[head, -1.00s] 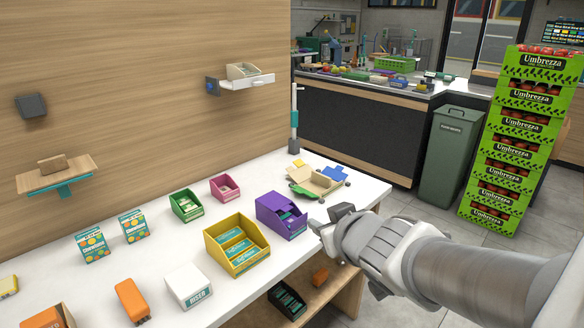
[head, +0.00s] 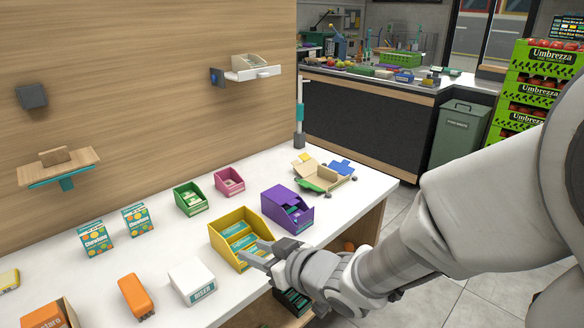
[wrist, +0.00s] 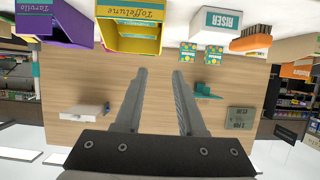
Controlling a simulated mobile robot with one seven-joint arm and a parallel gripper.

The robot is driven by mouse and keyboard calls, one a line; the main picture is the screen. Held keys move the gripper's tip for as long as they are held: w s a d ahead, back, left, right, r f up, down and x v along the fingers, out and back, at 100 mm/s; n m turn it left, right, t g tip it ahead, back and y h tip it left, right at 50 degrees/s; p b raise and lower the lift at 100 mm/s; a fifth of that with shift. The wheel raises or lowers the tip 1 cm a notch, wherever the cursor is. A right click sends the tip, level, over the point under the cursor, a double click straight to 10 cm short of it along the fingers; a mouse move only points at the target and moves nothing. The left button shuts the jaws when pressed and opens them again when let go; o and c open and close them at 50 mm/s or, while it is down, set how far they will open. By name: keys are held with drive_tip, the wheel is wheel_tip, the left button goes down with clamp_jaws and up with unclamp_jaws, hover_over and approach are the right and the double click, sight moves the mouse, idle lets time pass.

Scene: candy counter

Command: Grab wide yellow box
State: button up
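The wide yellow box (head: 226,250) is an open-topped display bin holding teal packets. It stands upright on the white counter, left of a purple bin (head: 275,210). My gripper (head: 257,252) is at the box's near right side in the head view and hides part of it. I cannot tell whether the fingers touch it. In the wrist view, which looks upside down, the yellow box (wrist: 130,29) with its Toffelune label lies beyond the fingertips. My gripper (wrist: 160,74) is open there, with nothing between its fingers.
A white Riser box (head: 192,282) and an orange object (head: 135,296) stand left of the yellow box. Green (head: 190,199) and pink (head: 229,181) bins stand behind it. A white wall shelf (head: 254,73) holds a small bin. The counter has clear room between items.

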drive_tip(key=b, duration=0.3)
approach(221, 237)
drive_tip(key=x, duration=0.4)
drive_tip(key=shift+d+f, duration=0.1)
drive_tip(key=shift+f, duration=0.3)
drive_tip(key=shift+b+x, duration=1)
drive_tip(key=shift+x, duration=2.1)
drive_tip(key=shift+r, duration=0.2)
clamp_jaws()
